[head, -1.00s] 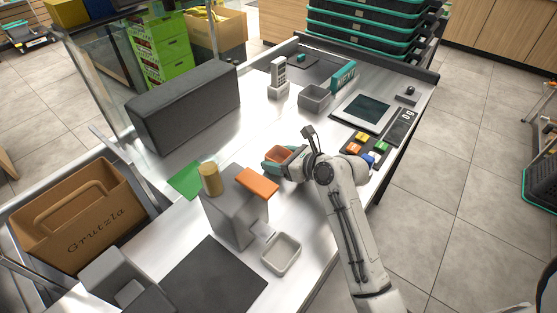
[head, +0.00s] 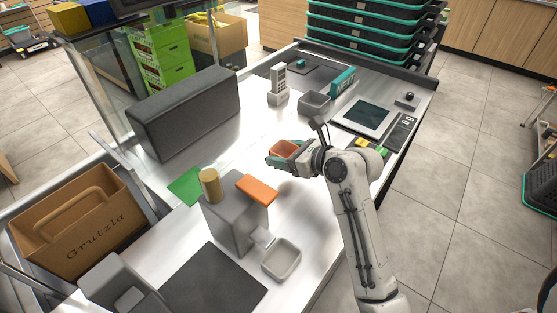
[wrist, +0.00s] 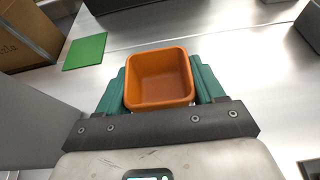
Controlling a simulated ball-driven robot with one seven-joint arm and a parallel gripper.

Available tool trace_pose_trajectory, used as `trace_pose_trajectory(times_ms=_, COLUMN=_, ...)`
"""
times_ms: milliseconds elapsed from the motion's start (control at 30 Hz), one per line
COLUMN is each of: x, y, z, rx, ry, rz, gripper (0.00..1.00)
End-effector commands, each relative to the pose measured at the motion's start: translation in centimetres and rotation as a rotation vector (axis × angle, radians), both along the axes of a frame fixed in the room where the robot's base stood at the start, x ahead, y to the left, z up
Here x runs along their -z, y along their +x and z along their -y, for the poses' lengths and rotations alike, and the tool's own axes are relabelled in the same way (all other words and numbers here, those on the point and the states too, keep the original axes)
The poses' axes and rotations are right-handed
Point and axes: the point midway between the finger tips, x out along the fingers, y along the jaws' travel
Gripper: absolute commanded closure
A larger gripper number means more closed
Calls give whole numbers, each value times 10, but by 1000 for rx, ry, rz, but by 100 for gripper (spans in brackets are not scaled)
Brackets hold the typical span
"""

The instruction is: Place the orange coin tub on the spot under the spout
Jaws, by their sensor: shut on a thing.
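The orange coin tub (head: 285,148) is small, square, upright and open at the top, and it looks empty. My gripper (head: 283,157) is shut on it, with teal fingers on both sides. In the wrist view the tub (wrist: 159,92) sits between the fingers of my gripper (wrist: 160,78). It appears to be held above the counter. The grey dispenser (head: 229,222) stands to the lower left, with a gold cylinder and an orange slab on top. Its small spout (head: 263,238) faces a pale grey tray (head: 281,270) on the counter. The tub is apart from both.
A dark mat (head: 212,284) lies left of the tray. A green square (head: 186,186) and a long dark grey box (head: 184,110) lie behind the dispenser. The counter between tub and tray is clear.

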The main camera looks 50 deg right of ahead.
Motion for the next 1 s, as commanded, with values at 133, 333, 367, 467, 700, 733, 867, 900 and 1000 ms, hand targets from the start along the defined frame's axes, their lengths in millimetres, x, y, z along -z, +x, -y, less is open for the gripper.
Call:
trace_pose_trajectory(times_ms=133, x=-38, y=-29, z=2, rx=3, ry=-4, rz=5, gripper=67)
trace_pose_trajectory(times_ms=333, x=-59, y=-77, z=3, rx=5, ry=-2, rz=2, gripper=67)
trace_pose_trajectory(times_ms=367, x=-61, y=-82, z=3, rx=3, ry=-1, rz=1, gripper=67)
trace_pose_trajectory(times_ms=467, x=-69, y=-99, z=4, rx=2, ry=-2, rz=2, gripper=67)
trace_pose_trajectory(times_ms=700, x=-78, y=-120, z=4, rx=1, ry=0, rz=1, gripper=67)
trace_pose_trajectory(times_ms=733, x=-79, y=-121, z=4, rx=1, ry=-1, rz=1, gripper=67)
trace_pose_trajectory(times_ms=867, x=-80, y=-123, z=4, rx=0, ry=-1, rz=1, gripper=67)
trace_pose_trajectory(times_ms=900, x=-80, y=-123, z=4, rx=0, ry=-1, rz=1, gripper=67)
trace_pose_trajectory(times_ms=1000, x=-79, y=-123, z=4, rx=0, ry=-1, rz=1, gripper=67)
